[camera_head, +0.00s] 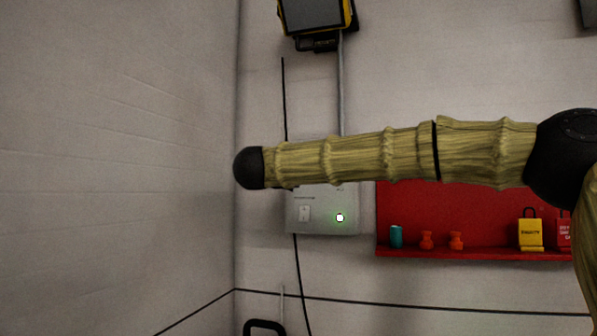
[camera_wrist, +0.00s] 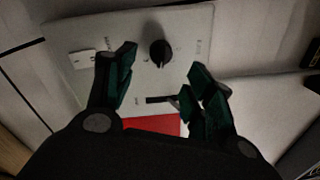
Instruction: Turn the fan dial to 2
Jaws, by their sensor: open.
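The fan dial is a round black knob (camera_wrist: 160,50) on a pale grey control panel (camera_wrist: 75,32) in the wrist view. A narrow ridge on the knob points roughly down in the picture. The small lettering around it is too blurred to read. My gripper (camera_wrist: 162,62) is open, with one dark green finger to the lower left of the knob and one to the lower right. The fingers appear apart from the knob.
A white switch (camera_wrist: 82,59) sits left of the dial. A red board (camera_head: 450,200) with padlocks hangs at right. A yellow-edged device (camera_head: 315,15) is above. A side wall (camera_head: 120,170) stands close on the left.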

